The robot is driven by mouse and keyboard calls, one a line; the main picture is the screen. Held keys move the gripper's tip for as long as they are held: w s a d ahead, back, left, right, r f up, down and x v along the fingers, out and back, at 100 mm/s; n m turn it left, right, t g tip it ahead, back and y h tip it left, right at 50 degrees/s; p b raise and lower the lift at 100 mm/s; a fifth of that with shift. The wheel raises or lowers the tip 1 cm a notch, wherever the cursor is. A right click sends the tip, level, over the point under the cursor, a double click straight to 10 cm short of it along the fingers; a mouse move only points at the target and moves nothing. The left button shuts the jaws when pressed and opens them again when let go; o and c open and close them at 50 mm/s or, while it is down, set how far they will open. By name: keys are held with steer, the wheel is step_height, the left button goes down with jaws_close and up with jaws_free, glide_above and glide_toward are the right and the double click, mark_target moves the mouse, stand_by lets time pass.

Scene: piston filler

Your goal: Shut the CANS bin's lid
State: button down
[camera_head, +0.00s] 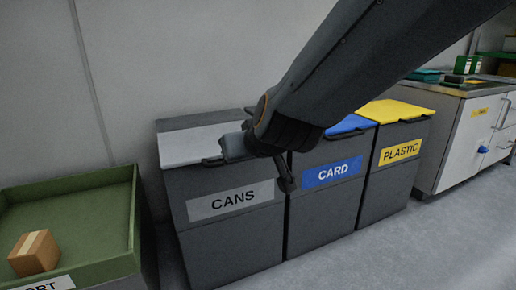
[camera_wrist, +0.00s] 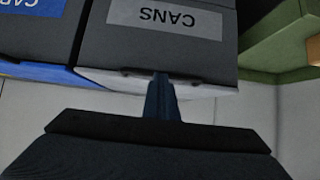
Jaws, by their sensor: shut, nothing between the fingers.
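The CANS bin (camera_head: 228,235) is dark grey with a light grey CANS label. Its pale lid (camera_head: 195,146) lies down over the top, with its dark front handle at the bin's front edge. It looks about level with the neighbouring lids; I cannot tell whether a small gap remains. The wrist view shows the bin front (camera_wrist: 165,48) upside down and the lid's pale face (camera_wrist: 205,91) below it. My gripper (camera_head: 226,148) is shut and empty at the lid's front edge, covering part of the handle. In the wrist view my gripper (camera_wrist: 160,82) overlaps the handle's middle; contact is unclear.
The CARD bin (camera_head: 330,205) with a blue lid and the PLASTIC bin (camera_head: 395,180) with a yellow lid stand to the right. A green-topped crate (camera_head: 90,190) holding a cardboard box (camera_head: 35,253) is at left. A wall is behind. Floor (camera_head: 400,255) in front is clear.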

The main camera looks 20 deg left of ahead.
steer(key=s+d+r+g+h+p, duration=0.25)
steer(key=s+d+p, duration=0.3)
steer(key=s, duration=0.35)
steer(key=s+d+r+m+g+h+p, duration=0.1)
steer(key=s+d+r+g+p, duration=0.15)
steer(key=s+d+p, duration=0.5)
steer(key=s+d+r+g+h+p, duration=0.25)
steer(key=s+d, duration=0.25)
steer(key=s, duration=0.6)
steer(key=d+r+m+p, duration=0.3)
steer(key=d+r+p, duration=0.7)
steer(key=p, duration=0.9)
steer(key=d+r+m+h+p, duration=0.1)
steer(key=d+r+m+p, duration=0.3)
steer(key=d+r+p, duration=0.6)
step_height(320, 180, up, 8)
steer(key=g+p, duration=0.1)
steer(key=p, duration=0.7)
steer(key=shift+w+d+f+p, duration=0.15)
steer(key=shift+d+f+p, duration=0.1)
steer(key=shift+p, duration=0.15)
